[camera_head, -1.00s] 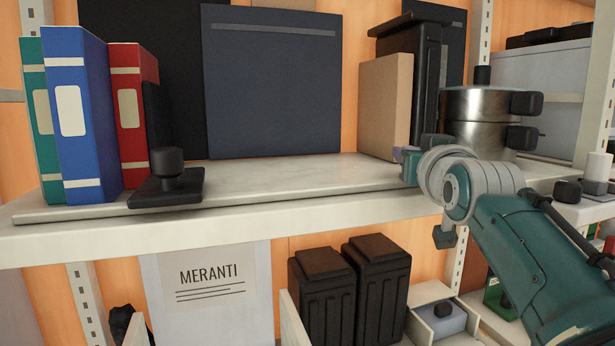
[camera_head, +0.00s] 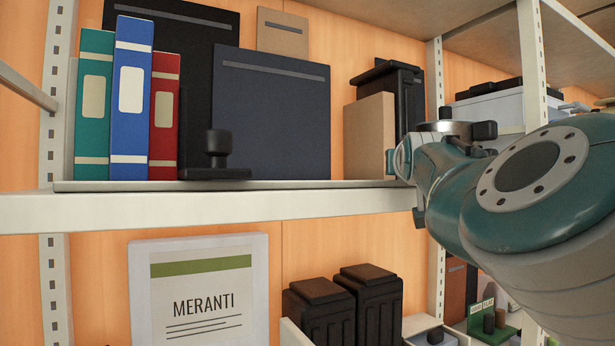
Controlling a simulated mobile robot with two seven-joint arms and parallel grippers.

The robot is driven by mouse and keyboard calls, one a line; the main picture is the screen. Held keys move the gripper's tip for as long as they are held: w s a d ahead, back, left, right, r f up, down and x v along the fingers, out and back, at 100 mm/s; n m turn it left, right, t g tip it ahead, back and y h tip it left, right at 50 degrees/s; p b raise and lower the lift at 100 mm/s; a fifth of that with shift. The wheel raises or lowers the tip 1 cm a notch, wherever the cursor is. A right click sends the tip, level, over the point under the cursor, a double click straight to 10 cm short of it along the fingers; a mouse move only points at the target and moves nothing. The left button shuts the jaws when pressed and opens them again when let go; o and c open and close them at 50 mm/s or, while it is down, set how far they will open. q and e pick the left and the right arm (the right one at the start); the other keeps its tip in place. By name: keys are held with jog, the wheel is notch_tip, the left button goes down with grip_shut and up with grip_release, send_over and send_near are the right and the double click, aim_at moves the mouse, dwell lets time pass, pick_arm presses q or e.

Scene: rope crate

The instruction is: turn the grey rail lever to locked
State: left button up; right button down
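I cannot make out a grey rail lever in the head view. My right arm comes in from the right, and its far end, with the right gripper (camera_head: 403,158), is at the shelf's front edge, by the cardboard-brown box. The arm's own links cover most of the gripper, and its fingers cannot be made out. I cannot tell whether it touches anything. My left gripper is not in view.
On the shelf (camera_head: 200,210) stand green (camera_head: 93,105), blue (camera_head: 131,100) and red (camera_head: 164,115) binders, a black knobbed bookend (camera_head: 218,150), a dark blue panel (camera_head: 270,115) and a brown box (camera_head: 370,137). Below are a MERANTI sign (camera_head: 200,290) and black canisters (camera_head: 368,305).

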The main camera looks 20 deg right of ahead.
jog(key=shift+f, duration=0.1)
jog(key=c, duration=0.6)
grip_release()
jog(key=v, duration=0.8)
jog(key=shift+s+a+p, duration=0.15)
jog(key=shift+s+p, duration=0.2)
jog(key=shift+s+a, duration=0.3)
jog(key=shift+s, duration=0.15)
jog(key=shift+c, duration=0.4)
